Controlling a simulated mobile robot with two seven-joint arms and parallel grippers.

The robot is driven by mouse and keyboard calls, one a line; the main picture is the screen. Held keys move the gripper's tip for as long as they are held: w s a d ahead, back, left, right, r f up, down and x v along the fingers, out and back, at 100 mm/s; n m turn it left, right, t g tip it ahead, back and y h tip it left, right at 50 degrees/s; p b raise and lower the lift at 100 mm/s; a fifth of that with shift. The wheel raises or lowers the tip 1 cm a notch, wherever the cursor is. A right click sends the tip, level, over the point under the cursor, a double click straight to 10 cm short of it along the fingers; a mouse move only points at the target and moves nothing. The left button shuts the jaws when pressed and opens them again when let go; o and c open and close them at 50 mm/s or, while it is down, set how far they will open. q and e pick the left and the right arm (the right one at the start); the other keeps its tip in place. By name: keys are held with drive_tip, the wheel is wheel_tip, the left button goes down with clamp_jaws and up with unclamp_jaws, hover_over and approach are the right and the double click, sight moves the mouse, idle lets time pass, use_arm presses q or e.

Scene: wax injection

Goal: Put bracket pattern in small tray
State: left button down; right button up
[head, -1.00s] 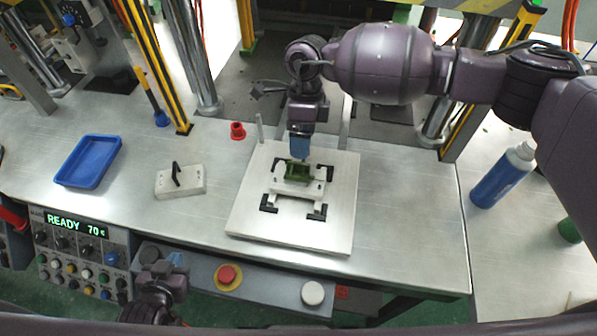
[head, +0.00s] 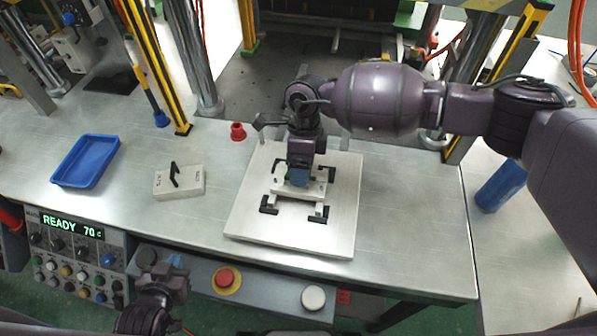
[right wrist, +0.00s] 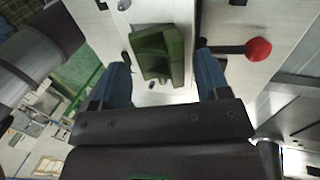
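The green bracket pattern (right wrist: 160,54) sits on the light mould block (head: 314,188) and lies between the two blue fingers of my right gripper (right wrist: 164,70) in the right wrist view. The fingers are apart, with a gap on each side of it. In the head view my right gripper (head: 299,180) is low over the block and hides the pattern. The small blue tray (head: 86,163) lies empty at the left of the bench. My left gripper (head: 172,275) is at the bench's front edge, far from the pattern; its finger gap is unclear.
The block rests on a square plate (head: 245,222). A light block with a black handle (head: 180,182) lies between plate and tray. A blue bottle (head: 501,186) is at right. The bench between tray and plate is otherwise clear.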

drive_tip(key=c, duration=0.8)
drive_tip(key=shift+r, duration=0.1)
drive_tip(key=shift+c, duration=0.5)
